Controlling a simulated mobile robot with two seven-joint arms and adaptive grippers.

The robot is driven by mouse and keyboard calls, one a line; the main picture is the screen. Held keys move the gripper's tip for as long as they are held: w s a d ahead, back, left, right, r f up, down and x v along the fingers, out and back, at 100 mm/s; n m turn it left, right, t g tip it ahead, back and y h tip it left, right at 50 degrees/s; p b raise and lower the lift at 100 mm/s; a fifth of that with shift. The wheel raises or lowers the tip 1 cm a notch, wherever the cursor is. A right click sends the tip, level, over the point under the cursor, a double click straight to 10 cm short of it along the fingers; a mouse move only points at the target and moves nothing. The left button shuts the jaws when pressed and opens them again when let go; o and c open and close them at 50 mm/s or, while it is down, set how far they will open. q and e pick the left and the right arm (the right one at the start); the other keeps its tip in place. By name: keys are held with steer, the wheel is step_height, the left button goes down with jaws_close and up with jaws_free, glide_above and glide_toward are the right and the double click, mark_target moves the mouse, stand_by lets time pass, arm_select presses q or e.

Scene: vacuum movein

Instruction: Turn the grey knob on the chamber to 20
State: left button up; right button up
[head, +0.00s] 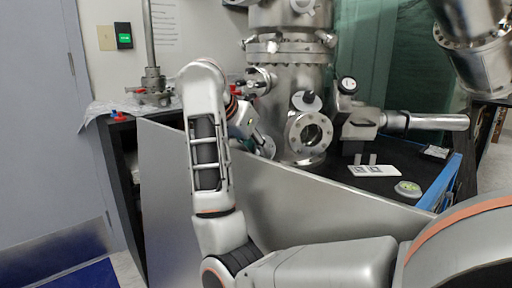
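The steel chamber (284,88) stands upright on the dark bench. A grey round dial with a darker knob at its centre (307,100) sits on the chamber's front, above an open round flange port (309,132). Its markings are too small to read. My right arm comes in from the lower right, rises in the middle and bends over. My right gripper (265,146) points down and right, at the chamber's lower left, left of and below the dial. Its fingers are small and partly hidden, and I cannot tell whether they are open. My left gripper is out of view.
A slanted metal panel (300,205) stands in front of the bench. A valve fitting (152,87) stands at left.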

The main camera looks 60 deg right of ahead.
steer(key=shift+s+m+t, duration=0.1)
steer(key=shift+m+t, duration=0.6)
steer(key=shift+m, duration=0.4)
steer(key=o, duration=1.1)
steer(key=v, duration=1.2)
